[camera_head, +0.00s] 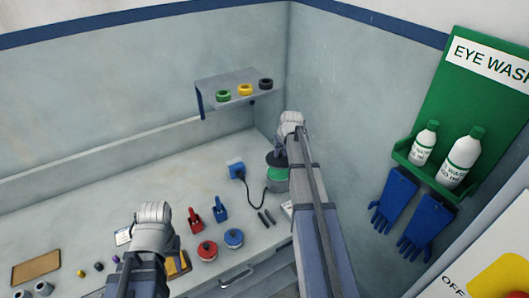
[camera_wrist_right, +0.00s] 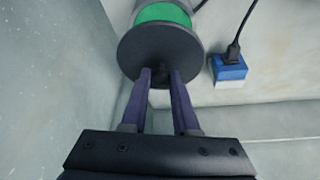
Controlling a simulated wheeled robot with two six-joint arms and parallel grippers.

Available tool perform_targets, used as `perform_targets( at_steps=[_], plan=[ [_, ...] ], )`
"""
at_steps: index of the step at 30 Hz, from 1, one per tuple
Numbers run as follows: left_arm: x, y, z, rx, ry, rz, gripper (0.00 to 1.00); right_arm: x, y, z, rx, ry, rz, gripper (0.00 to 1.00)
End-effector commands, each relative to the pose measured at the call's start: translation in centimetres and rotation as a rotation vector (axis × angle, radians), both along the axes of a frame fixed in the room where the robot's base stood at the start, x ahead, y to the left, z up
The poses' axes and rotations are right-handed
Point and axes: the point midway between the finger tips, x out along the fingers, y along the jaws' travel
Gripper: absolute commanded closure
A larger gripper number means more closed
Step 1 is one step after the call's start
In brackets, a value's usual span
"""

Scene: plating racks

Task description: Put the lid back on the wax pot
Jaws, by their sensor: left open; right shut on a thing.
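The wax pot (camera_head: 275,185) stands at the back right of the bench, a grey pot with a green band. It also shows in the right wrist view (camera_wrist_right: 163,12). My right gripper (camera_head: 279,149) is over the pot, shut on the knob of the dark round lid (camera_head: 276,159). In the right wrist view my gripper (camera_wrist_right: 160,75) has both fingers at the knob of the lid (camera_wrist_right: 150,50). The lid is over the pot; I cannot tell whether it touches the rim. My left gripper (camera_head: 153,230) is at the front left; its fingertips are hard to make out.
A blue plug box (camera_head: 236,168) with a black cable is left of the pot. Red (camera_head: 207,250) and blue (camera_head: 234,238) round tins lie in front. A shelf (camera_head: 240,85) holds three rings. The right wall is close to the pot.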

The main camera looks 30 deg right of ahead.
Motion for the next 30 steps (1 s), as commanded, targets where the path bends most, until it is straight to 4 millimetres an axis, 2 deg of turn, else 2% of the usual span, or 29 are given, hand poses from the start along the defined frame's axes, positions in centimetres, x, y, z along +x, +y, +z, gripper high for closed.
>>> perform_targets(
  at_steps=[8, 14, 30],
  plan=[
    [0.0, 0.0, -0.2, 0.0, 0.0, 0.0, 0.54, -0.1, -0.1, -0.2, 0.0, 0.0, 0.0, 1.0],
    [0.0, 0.0, -1.2, 0.0, 0.0, -0.002, 0.54, -0.1, -0.1, -1.2, 0.0, 0.0, 0.0, 1.0],
    [0.0, 0.0, -5.9, 0.001, 0.0, -0.002, 0.54, -0.1, -0.1, -5.9, 0.0, 0.0, 0.0, 1.0]
  ],
)
